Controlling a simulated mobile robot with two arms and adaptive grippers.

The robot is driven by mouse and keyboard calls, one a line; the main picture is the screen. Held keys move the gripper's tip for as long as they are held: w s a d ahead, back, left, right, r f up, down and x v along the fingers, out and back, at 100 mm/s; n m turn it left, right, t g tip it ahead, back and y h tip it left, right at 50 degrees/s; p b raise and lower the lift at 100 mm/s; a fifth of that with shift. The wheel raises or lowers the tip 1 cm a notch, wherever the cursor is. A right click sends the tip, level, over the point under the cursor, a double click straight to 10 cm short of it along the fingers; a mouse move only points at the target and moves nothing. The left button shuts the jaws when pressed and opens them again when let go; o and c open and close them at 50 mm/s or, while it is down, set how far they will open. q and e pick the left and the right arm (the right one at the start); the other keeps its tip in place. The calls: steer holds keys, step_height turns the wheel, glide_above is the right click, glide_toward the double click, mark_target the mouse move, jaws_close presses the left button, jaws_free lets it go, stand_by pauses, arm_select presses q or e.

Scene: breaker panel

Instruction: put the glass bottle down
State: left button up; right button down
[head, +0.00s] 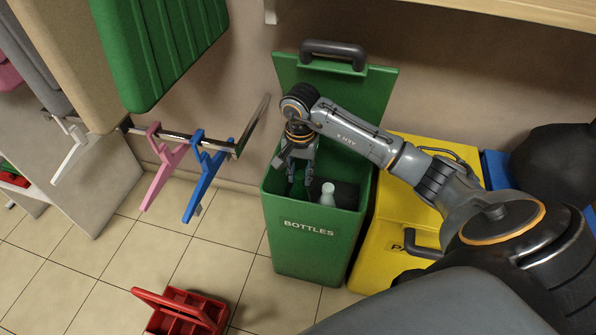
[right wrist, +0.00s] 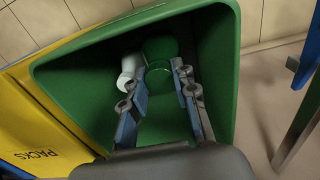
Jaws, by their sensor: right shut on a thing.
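The green bin marked BOTTLES (head: 309,231) stands open with its lid raised. My right gripper (head: 299,181) reaches down inside its mouth. In the right wrist view, its fingers (right wrist: 159,70) close around a green, round glass bottle (right wrist: 161,76), seen end-on against the green bin interior. The held bottle is hard to make out in the head view. A pale bottle (head: 327,194) is in the bin beside the gripper; it also shows in the right wrist view (right wrist: 129,72), left of the fingers. My left gripper is not in view.
A yellow bin marked PACKS (head: 403,209) stands right of the green bin. Pink (head: 164,166) and blue (head: 205,174) clips hang from a rail at left. A red caddy (head: 183,312) sits on the tiled floor in front.

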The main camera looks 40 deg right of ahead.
steer(key=f, duration=0.2)
steer(key=shift+w+d+f, duration=0.1)
steer(key=shift+w+f, duration=0.25)
steer(key=shift+f, duration=0.05)
arm_select(q)
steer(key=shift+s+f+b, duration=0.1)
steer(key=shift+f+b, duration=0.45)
steer(key=shift+b, duration=0.1)
arm_select(e)
steer(key=w, duration=0.1)
steer(key=w+d+f, duration=0.1)
steer(key=w, duration=0.1)
steer(key=shift+d, duration=0.15)
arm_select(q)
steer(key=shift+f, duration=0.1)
arm_select(e)
steer(key=shift+f, duration=0.2)
steer(key=shift+f+b, duration=0.45)
steer(key=c, duration=1)
jaws_free()
steer(key=shift+c, duration=0.2)
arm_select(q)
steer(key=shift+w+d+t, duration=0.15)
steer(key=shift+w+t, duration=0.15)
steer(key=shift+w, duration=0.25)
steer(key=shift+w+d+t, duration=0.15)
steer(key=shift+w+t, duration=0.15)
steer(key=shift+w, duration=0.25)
